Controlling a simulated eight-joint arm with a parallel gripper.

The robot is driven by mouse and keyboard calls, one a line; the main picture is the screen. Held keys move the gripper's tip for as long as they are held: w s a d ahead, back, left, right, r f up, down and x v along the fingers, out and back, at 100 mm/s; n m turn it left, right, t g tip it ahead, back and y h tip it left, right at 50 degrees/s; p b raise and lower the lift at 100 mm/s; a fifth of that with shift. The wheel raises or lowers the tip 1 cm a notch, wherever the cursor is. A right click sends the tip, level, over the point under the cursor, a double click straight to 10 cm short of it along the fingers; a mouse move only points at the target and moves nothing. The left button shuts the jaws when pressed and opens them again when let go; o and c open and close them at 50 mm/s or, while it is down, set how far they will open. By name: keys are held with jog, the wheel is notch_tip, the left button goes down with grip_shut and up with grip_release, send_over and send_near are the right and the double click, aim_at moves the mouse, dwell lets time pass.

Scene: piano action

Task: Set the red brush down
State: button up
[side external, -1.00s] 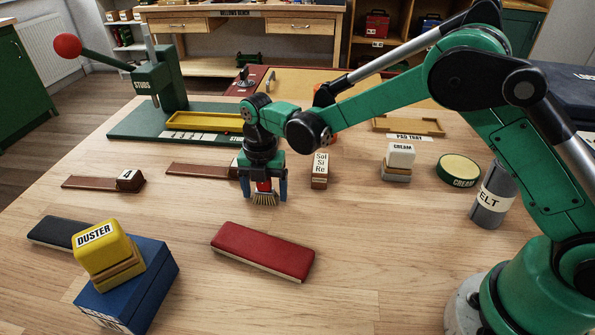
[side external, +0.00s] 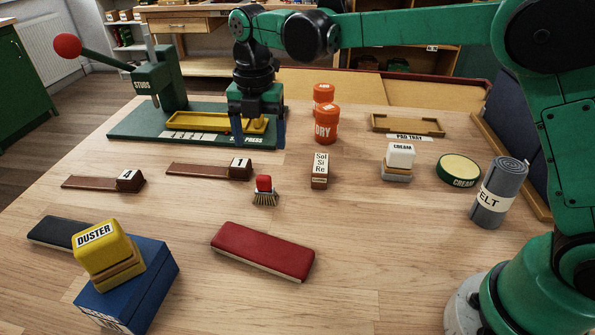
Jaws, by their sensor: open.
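The red brush (side external: 264,190) stands upright on the wooden table, bristles down and red handle up. It is just in front of the brown hammer piece marked 1 (side external: 238,168). My gripper (side external: 259,138) is open and empty, raised above and behind the brush and clear of it. Its two blue fingers point down, in front of the green press base in the picture.
A long red block (side external: 263,250) lies in front of the brush. The yellow duster (side external: 103,250) sits on a blue box at front left. A Sol Si Re block (side external: 320,171), orange jars (side external: 326,122) and a cream block (side external: 399,158) stand to the right. The table around the brush is mostly clear.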

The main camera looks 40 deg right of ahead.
jog(key=s+d+m+t, duration=0.3)
jog(key=s+d+m, duration=0.2)
jog(key=m, duration=0.8)
jog(key=s+d+r+m+t, duration=0.1)
jog(key=s+d+m+t, duration=0.3)
jog(key=s+m, duration=0.6)
jog(key=shift+d+r+m, duration=0.15)
jog(key=shift+d+m, duration=0.45)
jog(key=shift+m, duration=1.3)
